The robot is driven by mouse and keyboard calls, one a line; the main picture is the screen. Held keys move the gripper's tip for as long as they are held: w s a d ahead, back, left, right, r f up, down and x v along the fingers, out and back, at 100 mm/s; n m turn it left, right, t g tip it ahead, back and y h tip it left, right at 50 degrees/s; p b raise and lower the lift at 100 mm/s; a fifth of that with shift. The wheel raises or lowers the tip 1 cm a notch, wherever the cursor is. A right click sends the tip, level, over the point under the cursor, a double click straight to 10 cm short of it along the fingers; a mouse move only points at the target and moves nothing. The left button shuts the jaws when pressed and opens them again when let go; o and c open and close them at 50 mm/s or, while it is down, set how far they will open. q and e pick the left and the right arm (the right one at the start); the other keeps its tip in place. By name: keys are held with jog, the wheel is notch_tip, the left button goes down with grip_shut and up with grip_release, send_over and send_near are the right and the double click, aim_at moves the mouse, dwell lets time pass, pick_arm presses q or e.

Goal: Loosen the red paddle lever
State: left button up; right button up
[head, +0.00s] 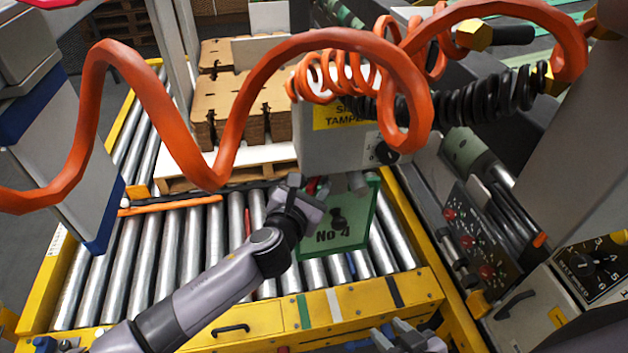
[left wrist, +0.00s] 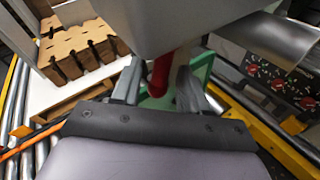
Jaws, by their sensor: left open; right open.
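The red paddle lever (left wrist: 160,74) hangs below a grey box and lies between the fingers of my left gripper (left wrist: 158,84) in the left wrist view. The fingers are open, one on each side, with the red part nearer the left finger; I cannot tell whether they touch it. In the head view my left gripper (head: 308,190) is under the grey box (head: 345,150), and only a bit of red shows beside it. My right gripper (head: 408,338) is open and empty at the bottom edge, over the yellow frame.
An orange coiled hose (head: 190,150) loops across the head view. Cardboard boxes (head: 245,100) stand on a pallet behind the rollers (head: 170,250). A control panel (head: 480,245) is at right.

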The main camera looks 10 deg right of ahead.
pick_arm(q)
jog(key=shift+p+v, duration=0.55)
jog(key=shift+v, duration=2.3)
